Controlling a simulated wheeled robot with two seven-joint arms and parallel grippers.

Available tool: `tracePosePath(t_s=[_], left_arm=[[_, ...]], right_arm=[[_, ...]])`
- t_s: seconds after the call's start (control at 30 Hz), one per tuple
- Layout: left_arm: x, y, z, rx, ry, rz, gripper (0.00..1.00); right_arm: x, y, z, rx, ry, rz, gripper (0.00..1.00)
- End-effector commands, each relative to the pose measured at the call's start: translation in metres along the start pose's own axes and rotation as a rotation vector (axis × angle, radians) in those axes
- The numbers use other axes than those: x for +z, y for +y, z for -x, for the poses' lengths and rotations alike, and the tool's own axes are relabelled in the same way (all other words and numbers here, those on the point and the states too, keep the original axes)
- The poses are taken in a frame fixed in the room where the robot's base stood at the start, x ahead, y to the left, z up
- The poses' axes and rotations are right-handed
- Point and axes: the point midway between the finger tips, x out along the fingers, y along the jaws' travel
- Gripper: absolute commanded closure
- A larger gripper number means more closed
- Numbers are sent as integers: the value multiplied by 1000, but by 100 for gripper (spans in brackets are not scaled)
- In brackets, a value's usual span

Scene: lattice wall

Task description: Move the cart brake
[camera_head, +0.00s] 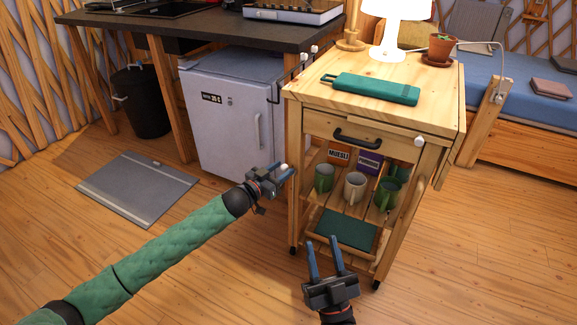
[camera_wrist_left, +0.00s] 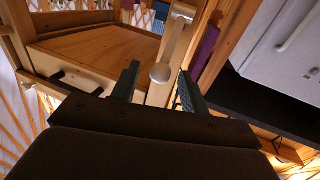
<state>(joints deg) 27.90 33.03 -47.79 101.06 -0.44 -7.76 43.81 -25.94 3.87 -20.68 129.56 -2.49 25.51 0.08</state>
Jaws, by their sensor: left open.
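The wooden cart (camera_head: 445,95) stands at centre right, with its drawer front facing me. I take a pale lever with a round knob (camera_wrist_left: 160,74) on it to be the brake. In the left wrist view the knob lies between my open left fingers; whether they touch it I cannot tell. In the head view a small white knob (camera_head: 284,167) shows at the fingertips of my left gripper (camera_head: 284,175), beside the cart's left front post. My right gripper (camera_head: 325,243) is open and empty, low before the cart's bottom shelf.
Mugs (camera_head: 355,188) and boxes (camera_head: 339,153) stand on the cart's shelf. A small fridge (camera_head: 225,125) stands left of the cart. The floor in front is open.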

Motion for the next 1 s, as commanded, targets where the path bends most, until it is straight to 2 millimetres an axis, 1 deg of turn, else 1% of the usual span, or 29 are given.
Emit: tracePosePath(t_s=[0.1,0.3,0.5,0.7,0.73,0.93,0.97,1.0], left_arm=[[0,0,-16,0,1,-2,55],[0,-1,-33,-1,0,-3,55],[0,0,-39,-1,-1,-2,55],[0,0,-39,-1,-1,-2,55],[0,0,-39,-1,-1,-2,57],[0,0,-39,-1,-1,-2,97],[0,0,-39,-1,-1,-2,100],[0,0,-39,-1,-1,-2,100]], right_arm=[[-17,-1,-5,-4,62,5,61],[-38,-2,-11,-10,135,11,61],[-46,-2,-13,-12,163,13,61],[-47,-2,-13,-12,164,13,61],[-47,-2,-13,-12,164,13,61],[-47,-2,-14,-13,165,13,61],[-47,-2,-14,-13,165,12,61],[-47,-2,-14,-13,165,12,61]])
